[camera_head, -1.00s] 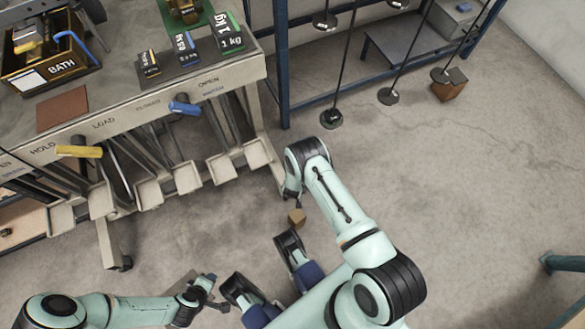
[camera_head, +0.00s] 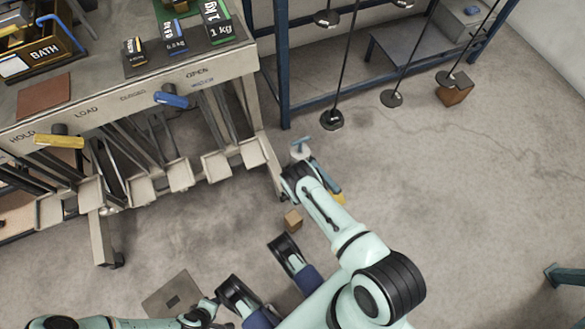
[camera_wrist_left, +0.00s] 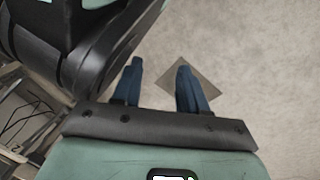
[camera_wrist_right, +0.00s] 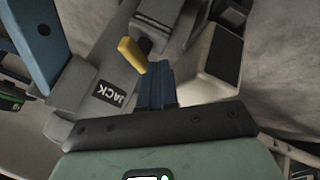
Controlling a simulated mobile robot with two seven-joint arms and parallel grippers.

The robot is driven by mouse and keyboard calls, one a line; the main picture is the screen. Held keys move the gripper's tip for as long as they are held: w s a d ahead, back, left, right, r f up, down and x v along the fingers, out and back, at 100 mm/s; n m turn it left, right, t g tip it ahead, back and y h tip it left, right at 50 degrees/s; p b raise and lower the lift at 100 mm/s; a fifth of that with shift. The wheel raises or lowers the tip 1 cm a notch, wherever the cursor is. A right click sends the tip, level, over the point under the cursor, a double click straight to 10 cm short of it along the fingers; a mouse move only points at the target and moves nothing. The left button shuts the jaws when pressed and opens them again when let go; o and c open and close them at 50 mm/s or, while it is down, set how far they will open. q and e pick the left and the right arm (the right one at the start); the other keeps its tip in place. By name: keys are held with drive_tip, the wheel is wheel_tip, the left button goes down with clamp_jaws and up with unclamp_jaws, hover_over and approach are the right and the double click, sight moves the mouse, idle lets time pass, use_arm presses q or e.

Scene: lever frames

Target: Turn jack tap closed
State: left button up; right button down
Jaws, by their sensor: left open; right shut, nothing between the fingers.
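In the right wrist view a yellow tap handle (camera_wrist_right: 132,53) sits on a grey body beside an upside-down JACK label (camera_wrist_right: 109,93). My right gripper (camera_wrist_right: 157,70) is shut and empty, its blue fingertips just beside the handle's lower end. I cannot tell whether they touch it. In the head view my right wrist (camera_head: 297,180) hides most of this spot. A small yellow patch (camera_head: 339,198) shows beside it; I cannot tell whether it is the handle. My left gripper (camera_wrist_left: 160,72) is open and empty over the floor; its arm is at the bottom left of the head view.
A bench (camera_head: 110,105) at the left carries a yellow lever (camera_head: 58,140) by HOLD and a blue lever (camera_head: 172,98). A blue rack (camera_head: 283,70) with hanging weights stands behind. A small brown block (camera_head: 293,220) and a flat plate (camera_head: 170,293) show below.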

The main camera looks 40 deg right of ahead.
use_arm(q)
drive_tip(key=shift+s+a+f+g+b, duration=0.1)
drive_tip(key=shift+s+f+g+b, duration=0.1)
drive_tip(key=shift+s+f, duration=0.25)
drive_tip(key=shift+s+a+f+g+b, duration=0.15)
drive_tip(key=shift+s+f+g, duration=0.1)
drive_tip(key=shift+s, duration=0.35)
use_arm(e)
drive_tip(key=shift+x, duration=0.9)
use_arm(q)
drive_tip(key=shift+d, duration=0.1)
drive_tip(key=shift+s+f, duration=0.25)
drive_tip(key=shift+f, duration=0.05)
use_arm(e)
drive_tip(key=shift+w+d, duration=0.15)
